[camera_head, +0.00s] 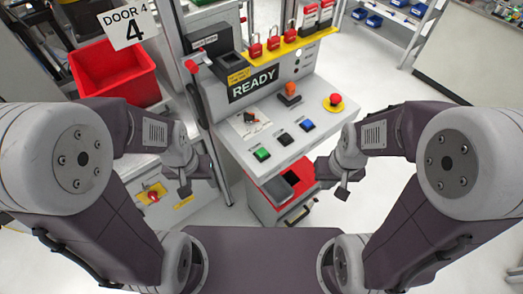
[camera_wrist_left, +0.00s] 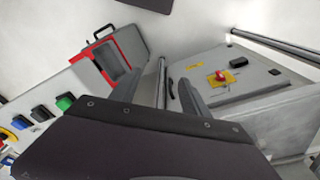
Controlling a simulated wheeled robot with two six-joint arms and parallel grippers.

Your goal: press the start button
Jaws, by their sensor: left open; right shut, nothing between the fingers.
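The control panel (camera_head: 290,125) slopes up in the middle of the head view. It bears a green button (camera_head: 262,154), a black button (camera_head: 285,139), a blue button (camera_head: 307,125) and a red mushroom button (camera_head: 335,100) on a yellow base. Which one is the start button I cannot read. The green button also shows at the left of the left wrist view (camera_wrist_left: 64,103). My left gripper (camera_head: 207,190) is open and empty, below and left of the green button and apart from it. My right gripper (camera_head: 342,190) is shut and empty, in front of the panel's right side.
A READY sign (camera_head: 254,84) stands behind the buttons, with an orange switch (camera_head: 290,90) nearby. A red drawer or bin (camera_head: 284,192) sits below the panel. A red crate (camera_head: 115,75) is at upper left.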

